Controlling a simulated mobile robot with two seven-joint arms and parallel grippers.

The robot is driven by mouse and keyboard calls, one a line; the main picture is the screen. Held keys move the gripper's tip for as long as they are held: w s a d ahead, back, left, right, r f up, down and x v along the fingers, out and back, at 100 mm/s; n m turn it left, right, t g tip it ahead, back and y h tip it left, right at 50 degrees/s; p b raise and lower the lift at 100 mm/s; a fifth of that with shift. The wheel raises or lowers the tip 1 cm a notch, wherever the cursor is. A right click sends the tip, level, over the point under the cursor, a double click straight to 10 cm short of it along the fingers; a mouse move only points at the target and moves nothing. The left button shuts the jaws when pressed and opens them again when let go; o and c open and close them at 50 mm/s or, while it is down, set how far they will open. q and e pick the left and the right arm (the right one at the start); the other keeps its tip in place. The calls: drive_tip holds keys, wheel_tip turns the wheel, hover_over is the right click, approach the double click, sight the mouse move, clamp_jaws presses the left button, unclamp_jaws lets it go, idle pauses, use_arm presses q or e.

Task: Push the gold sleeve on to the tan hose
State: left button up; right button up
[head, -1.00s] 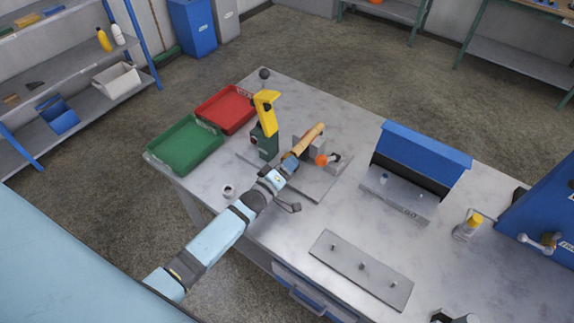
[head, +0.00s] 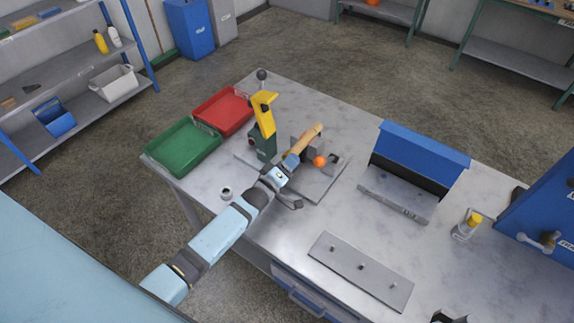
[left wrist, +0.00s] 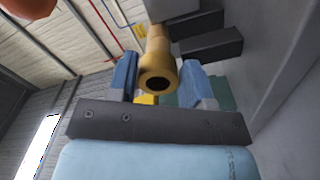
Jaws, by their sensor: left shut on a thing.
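My left gripper (head: 292,162) reaches in over the workbench fixture. In the left wrist view its two blue fingers (left wrist: 160,82) stand on either side of a gold sleeve (left wrist: 157,77), and it is shut on the sleeve. The sleeve's round, dark open end faces the wrist camera. A tan hose (head: 309,138) runs from the fingers up and to the right, in line with the sleeve. The seam between sleeve and hose is hard to make out, so I cannot tell how far they overlap.
A yellow and dark green upright tool (head: 265,120) stands just left of the fingers, and an orange ball (head: 320,161) sits close on the right. Green (head: 182,147) and red (head: 222,111) trays lie left; a blue-topped box (head: 420,150) stands right.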

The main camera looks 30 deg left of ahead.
use_arm(q)
drive_tip(key=shift+s, duration=0.1)
use_arm(e)
drive_tip(key=shift+r, duration=0.15)
use_arm(q)
drive_tip(key=shift+s+a+p, duration=0.1)
drive_tip(key=shift+s+p, duration=0.3)
drive_tip(key=shift+s, duration=0.1)
use_arm(e)
drive_tip(key=shift+r, duration=0.25)
use_arm(q)
drive_tip(key=shift+p, duration=0.3)
use_arm(e)
drive_tip(key=shift+r, duration=0.3)
idle(0.8)
use_arm(q)
drive_tip(key=shift+w, duration=0.65)
use_arm(e)
drive_tip(key=shift+f, duration=0.3)
use_arm(q)
drive_tip(key=o, duration=1)
